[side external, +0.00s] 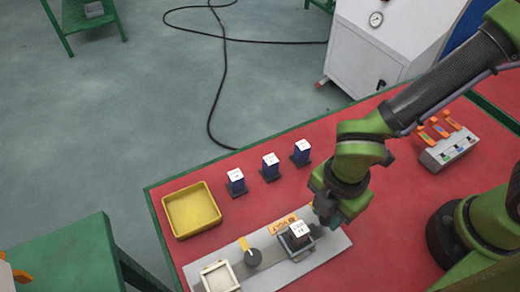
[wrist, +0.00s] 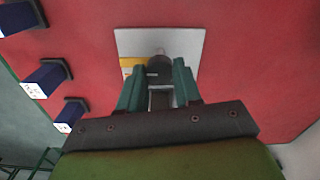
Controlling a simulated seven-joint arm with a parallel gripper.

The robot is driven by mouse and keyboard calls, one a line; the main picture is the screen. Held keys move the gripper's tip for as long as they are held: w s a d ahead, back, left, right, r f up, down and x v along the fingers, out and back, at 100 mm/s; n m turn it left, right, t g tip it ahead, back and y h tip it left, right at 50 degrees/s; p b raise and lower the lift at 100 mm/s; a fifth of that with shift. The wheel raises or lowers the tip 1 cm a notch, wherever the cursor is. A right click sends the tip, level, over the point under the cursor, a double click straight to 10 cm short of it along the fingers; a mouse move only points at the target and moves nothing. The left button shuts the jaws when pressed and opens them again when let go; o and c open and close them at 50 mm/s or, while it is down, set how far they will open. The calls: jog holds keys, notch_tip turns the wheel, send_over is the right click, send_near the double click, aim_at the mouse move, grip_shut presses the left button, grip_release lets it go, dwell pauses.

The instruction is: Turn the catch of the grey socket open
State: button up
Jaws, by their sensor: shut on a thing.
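The grey socket (side external: 292,252) sits on a pale plate (side external: 325,251). A dark block with a white labelled top (side external: 299,231) stands in it. My gripper (side external: 328,216) is low at the socket's right side, touching or nearly touching it. In the wrist view the two green fingers (wrist: 158,92) stand a little apart, shut on a small grey part between them. It appears to be the socket's catch, but its shape and turn are mostly hidden by the fingers.
On the plate are an orange label (side external: 281,224), a dark round part with a yellow lever (side external: 252,257) and a pale square frame (side external: 219,277). Three blue blocks (side external: 270,166) and a yellow tray (side external: 192,210) stand behind. A switch box (side external: 448,148) is at right.

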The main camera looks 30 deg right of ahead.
jog(key=o, duration=1)
jog(key=shift+o, duration=0.2)
notch_tip(320, 180, up, 17)
